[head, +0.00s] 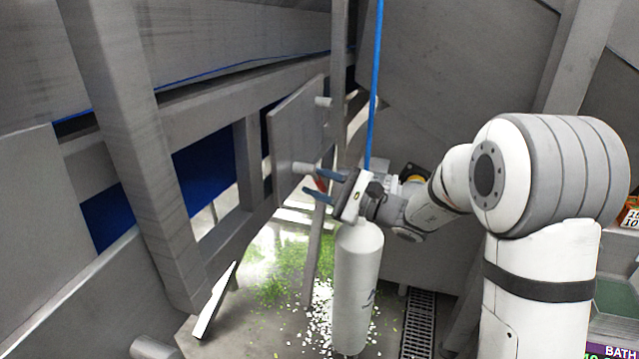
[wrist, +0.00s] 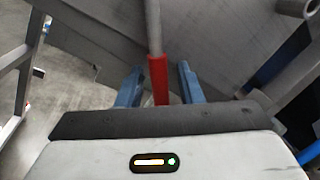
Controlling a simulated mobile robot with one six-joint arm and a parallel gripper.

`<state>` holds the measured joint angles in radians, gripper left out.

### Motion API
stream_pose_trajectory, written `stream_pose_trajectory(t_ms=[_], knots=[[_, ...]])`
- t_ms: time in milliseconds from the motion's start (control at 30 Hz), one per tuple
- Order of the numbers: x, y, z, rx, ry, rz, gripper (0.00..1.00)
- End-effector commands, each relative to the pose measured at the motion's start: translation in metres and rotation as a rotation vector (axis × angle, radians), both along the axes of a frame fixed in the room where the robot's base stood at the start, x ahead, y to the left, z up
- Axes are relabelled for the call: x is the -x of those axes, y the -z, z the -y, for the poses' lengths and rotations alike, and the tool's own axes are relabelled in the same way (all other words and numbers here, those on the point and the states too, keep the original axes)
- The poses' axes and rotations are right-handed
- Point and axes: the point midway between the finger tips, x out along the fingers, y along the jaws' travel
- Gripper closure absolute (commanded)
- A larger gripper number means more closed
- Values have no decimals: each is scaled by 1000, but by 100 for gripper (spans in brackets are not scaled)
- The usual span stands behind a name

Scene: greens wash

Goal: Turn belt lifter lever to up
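The lever shows best in the wrist view: a grey rod with a red grip (wrist: 158,78), the rod running up out of the picture. In the head view only a small red part of the grip (head: 321,184) shows, beside a grey upright plate (head: 292,130) with short round stubs. My gripper (head: 331,186) has its blue fingers pointing left at the grip. In the wrist view my gripper (wrist: 160,86) is open, with one finger on each side of the red grip and a narrow gap on both sides. The lever's pivot is hard to make out.
Grey machine frame beams (head: 130,130) and blue panels (head: 205,175) stand at the left. A blue hose or cable (head: 375,80) hangs just behind my gripper. Green leaf scraps (head: 280,265) lie on the floor below, near a drain grate (head: 418,325).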

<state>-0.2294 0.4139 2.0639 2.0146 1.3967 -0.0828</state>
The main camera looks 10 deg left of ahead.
Motion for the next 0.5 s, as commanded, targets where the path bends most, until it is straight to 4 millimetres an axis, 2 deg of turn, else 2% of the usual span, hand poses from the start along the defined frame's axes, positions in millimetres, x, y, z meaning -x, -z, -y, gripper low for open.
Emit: stream_pose_trajectory(t_ms=[167,500], knots=[[1,1,6,1,2,0,67],[12,8,60,1,5,-1,67]])
